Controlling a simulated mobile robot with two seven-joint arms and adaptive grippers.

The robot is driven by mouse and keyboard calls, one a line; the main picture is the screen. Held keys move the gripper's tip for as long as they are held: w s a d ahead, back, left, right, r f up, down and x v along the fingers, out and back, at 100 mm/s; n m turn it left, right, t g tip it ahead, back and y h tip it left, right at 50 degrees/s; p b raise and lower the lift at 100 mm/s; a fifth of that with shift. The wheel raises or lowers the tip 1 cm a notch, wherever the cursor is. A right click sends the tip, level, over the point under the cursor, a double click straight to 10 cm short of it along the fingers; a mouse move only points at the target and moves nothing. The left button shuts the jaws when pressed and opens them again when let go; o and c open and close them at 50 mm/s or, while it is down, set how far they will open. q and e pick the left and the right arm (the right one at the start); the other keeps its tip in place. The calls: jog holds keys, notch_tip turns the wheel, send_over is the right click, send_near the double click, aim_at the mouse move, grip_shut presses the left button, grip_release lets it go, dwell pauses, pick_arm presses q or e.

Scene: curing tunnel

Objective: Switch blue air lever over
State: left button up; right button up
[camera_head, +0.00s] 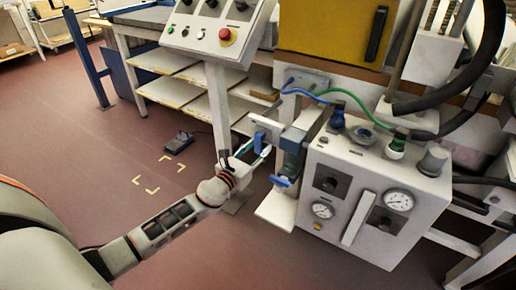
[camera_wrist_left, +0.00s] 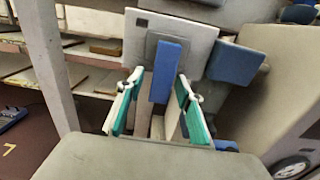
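The blue air lever (camera_head: 259,141) is a flat blue bar on a light grey plate. In the left wrist view the lever (camera_wrist_left: 167,70) hangs downward from its grey mount, near the middle of the picture. My left gripper (camera_head: 249,152) is at the lever. In the wrist view its green-padded fingers (camera_wrist_left: 160,108) are open, one on each side of the lever's lower end. I cannot tell whether either pad touches it. My right gripper is not in view.
A blue-and-grey air unit (camera_head: 291,152) stands just right of the lever. Beyond it is a white box (camera_head: 365,190) with gauges. A control panel (camera_head: 216,32) with a red button is above. A pedal (camera_head: 179,143) lies on open floor.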

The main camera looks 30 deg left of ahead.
pick_arm(q)
jog(key=s, duration=1.2)
dwell(0.4)
